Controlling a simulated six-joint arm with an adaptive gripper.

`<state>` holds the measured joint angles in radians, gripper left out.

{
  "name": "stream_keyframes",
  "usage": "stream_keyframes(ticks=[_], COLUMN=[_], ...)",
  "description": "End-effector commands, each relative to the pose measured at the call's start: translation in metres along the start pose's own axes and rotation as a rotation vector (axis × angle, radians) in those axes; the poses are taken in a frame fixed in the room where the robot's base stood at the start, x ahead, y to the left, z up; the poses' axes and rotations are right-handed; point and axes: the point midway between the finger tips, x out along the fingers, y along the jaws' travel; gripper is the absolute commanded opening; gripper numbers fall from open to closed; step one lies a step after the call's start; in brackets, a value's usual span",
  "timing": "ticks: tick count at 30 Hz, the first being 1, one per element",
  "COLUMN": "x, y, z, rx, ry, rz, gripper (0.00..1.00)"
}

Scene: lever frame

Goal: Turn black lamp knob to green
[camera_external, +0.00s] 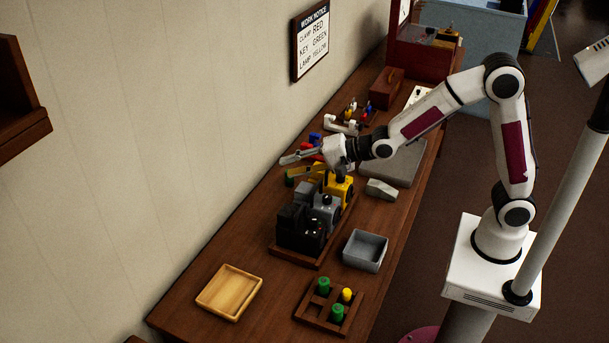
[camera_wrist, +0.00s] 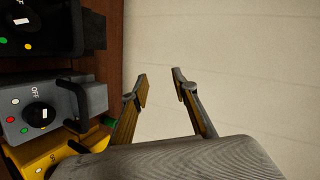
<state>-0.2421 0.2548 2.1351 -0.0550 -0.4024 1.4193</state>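A black unit (camera_external: 301,228) stands at the near end of a row on the bench, with a grey unit (camera_external: 322,207) and a yellow unit (camera_external: 341,189) behind it. In the wrist view the black unit's round dark knob (camera_wrist: 21,23) with a white mark is partly cut off at the top left; a green dot (camera_wrist: 3,41) shows beside it. The grey unit (camera_wrist: 85,97) has a dark knob, OFF lettering and coloured dots. My gripper (camera_wrist: 160,84) is open and empty, pointing toward the wall. It is apart from the black knob.
A wall sign (camera_external: 313,45) reads clamp red, key green, lamp yellow. A wooden tray (camera_external: 230,312), a grey bin (camera_external: 365,250) and a rack (camera_external: 315,310) with green and yellow pieces stand on the near bench. Dark handles stick out from the grey and yellow units.

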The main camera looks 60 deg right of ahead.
Motion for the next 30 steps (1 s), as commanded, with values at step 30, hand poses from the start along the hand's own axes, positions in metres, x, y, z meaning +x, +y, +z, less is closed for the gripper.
stream_keyframes(ticks=[30], x=[-0.022], y=[0.045], z=[0.020], rx=[-1.327], ry=[-0.279], rz=[-0.398], gripper=[0.28])
